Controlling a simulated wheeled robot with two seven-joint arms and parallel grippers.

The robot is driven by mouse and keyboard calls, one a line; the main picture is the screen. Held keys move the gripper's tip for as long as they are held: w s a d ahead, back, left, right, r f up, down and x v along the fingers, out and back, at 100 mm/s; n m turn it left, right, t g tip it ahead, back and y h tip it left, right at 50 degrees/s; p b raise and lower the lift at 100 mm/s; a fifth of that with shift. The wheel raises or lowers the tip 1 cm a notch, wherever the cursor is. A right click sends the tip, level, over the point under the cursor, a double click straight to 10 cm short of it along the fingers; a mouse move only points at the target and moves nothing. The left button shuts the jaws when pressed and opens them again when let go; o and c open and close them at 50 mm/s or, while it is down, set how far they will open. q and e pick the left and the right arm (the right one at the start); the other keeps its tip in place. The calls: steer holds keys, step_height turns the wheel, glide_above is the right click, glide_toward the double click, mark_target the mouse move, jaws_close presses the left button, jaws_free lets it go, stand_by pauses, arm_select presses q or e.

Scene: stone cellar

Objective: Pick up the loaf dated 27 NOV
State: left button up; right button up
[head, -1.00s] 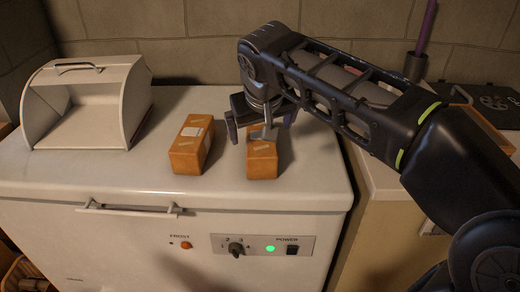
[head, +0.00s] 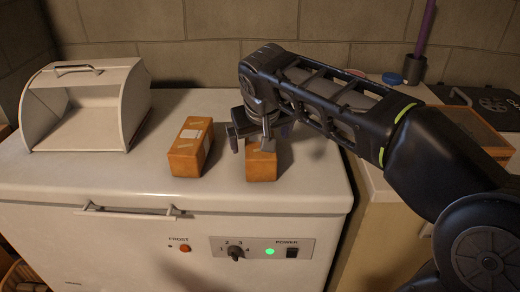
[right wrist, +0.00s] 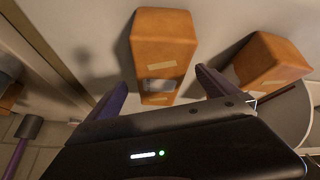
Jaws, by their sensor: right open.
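Two orange-brown loaf-shaped blocks stand on the white chest freezer. The left loaf (head: 186,158) has a pale label on top and a tape-like strip; it also shows at the right in the right wrist view (right wrist: 262,62). The right loaf (head: 261,168) is partly hidden under my right gripper (head: 252,140). In the right wrist view this right loaf (right wrist: 165,45) has a grey label and pale strips, and lies ahead of and between the spread fingers. The gripper is open and empty. No date is readable on either loaf. My left gripper is not in view.
An open cream bread bin (head: 85,110) stands at the left of the freezer top (head: 90,180). A cabinet (head: 385,225) at the right holds a dark cup with a purple stick (head: 414,68), small lids and a tray. The freezer's front left top is clear.

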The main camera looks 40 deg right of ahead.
mark_target(260, 137)
steer(key=x, duration=0.3)
steer(key=shift+w+d+f, duration=0.1)
steer(key=shift+w+f, duration=0.05)
steer(key=shift+f, duration=0.05)
steer(key=shift+c, duration=0.5)
steer(key=c, duration=1.6)
steer(key=shift+r, duration=0.5)
steer(key=c, duration=0.4)
step_height(260, 137, up, 9)
steer(key=shift+r+p, duration=0.1)
steer(key=shift+p, duration=1.05)
